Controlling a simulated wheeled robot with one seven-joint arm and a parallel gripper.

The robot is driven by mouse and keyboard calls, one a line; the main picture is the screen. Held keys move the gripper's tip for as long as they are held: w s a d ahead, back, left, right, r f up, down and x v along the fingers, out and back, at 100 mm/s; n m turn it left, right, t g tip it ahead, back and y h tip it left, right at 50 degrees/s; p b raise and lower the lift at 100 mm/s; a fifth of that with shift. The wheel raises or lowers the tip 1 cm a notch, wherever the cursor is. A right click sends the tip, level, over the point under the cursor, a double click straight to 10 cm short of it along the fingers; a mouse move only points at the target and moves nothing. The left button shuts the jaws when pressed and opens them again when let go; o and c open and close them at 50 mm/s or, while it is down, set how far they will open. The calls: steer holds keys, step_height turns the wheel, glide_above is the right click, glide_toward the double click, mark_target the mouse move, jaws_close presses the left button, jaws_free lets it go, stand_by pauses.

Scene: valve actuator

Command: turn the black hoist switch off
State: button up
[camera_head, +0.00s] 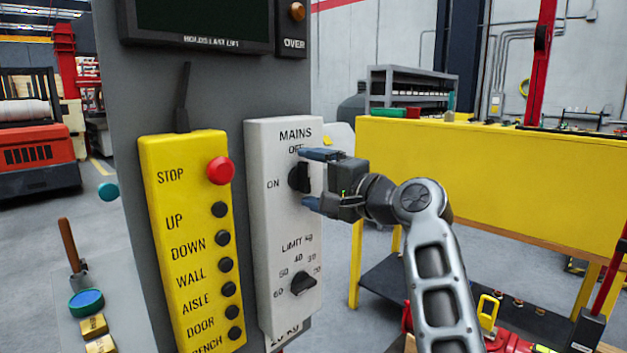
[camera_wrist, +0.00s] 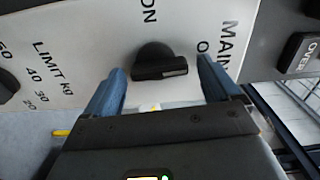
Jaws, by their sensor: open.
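The black MAINS switch (camera_head: 304,178) is a rotary knob on the white panel (camera_head: 262,225), with ON to its left and OFF above it. Its bar handle stands about upright in the head view. In the wrist view the black switch (camera_wrist: 160,62) lies crosswise, its pale-marked end toward the partly hidden OFF lettering. My gripper (camera_head: 306,180) is open, one blue finger above the knob and one below. In the wrist view the fingers of my gripper (camera_wrist: 160,66) are on either side of the knob with gaps. I cannot tell how deep they reach.
A LIMIT KG knob (camera_head: 303,284) sits lower on the white panel. A yellow pendant (camera_head: 190,245) with a red STOP button (camera_head: 220,170) and several black buttons is at left. A dark display (camera_head: 198,22) is above. A yellow bench (camera_head: 490,180) stands behind my arm.

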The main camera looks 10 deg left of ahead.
steer(key=b+v, duration=0.1)
steer(key=v, duration=0.6)
steer(key=shift+s+d+b, duration=0.2)
steer(key=shift+d+b, duration=0.1)
steer(key=shift+b, duration=0.1)
